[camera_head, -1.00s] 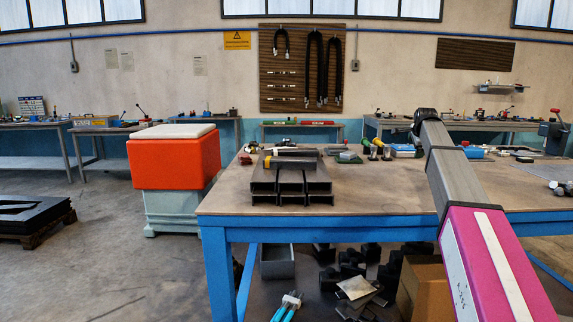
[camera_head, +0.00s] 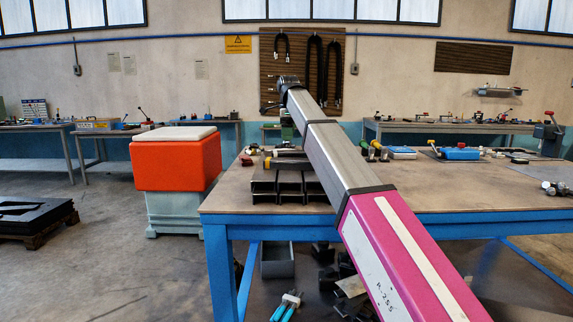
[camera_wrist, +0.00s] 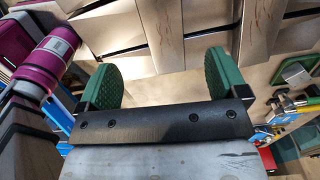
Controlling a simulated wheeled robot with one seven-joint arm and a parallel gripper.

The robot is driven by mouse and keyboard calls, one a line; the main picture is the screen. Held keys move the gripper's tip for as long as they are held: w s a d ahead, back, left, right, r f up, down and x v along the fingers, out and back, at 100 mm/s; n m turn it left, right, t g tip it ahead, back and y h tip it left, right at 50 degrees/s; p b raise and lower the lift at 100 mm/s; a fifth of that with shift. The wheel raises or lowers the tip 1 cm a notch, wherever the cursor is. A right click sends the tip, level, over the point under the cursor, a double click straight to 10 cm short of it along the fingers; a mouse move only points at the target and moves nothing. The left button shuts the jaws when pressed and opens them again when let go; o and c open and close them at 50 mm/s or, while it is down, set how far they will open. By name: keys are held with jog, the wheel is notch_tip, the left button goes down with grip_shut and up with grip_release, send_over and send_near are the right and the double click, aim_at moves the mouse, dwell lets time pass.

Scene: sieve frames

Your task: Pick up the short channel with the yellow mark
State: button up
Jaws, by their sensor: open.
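Several dark open channels (camera_head: 263,189) lie side by side on the workbench (camera_head: 225,202), their ends facing me. In the wrist view, grey-brown channel surfaces (camera_wrist: 110,28) fill the top. A short bar with a yellowish left end (camera_head: 268,164) seems to lie across the channels in the head view; I cannot tell whether it is a marked channel. No clear yellow mark shows on a channel. My gripper (camera_wrist: 163,82) is open, with green pads apart and nothing held between them. It hangs above the channels; its tips are hard to make out in the head view.
Small tools, including a blue item (camera_head: 459,153), lie along the back of the bench. An orange box (camera_head: 176,163) stands to the left on a pale green base. The bench's left front top is bare. My arm covers part of the bench's middle.

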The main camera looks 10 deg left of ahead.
aim_at(290, 159)
jog(key=f, duration=1)
jog(key=shift+w+d, duration=0.15)
jog(key=shift+d, duration=0.05)
grip_shut()
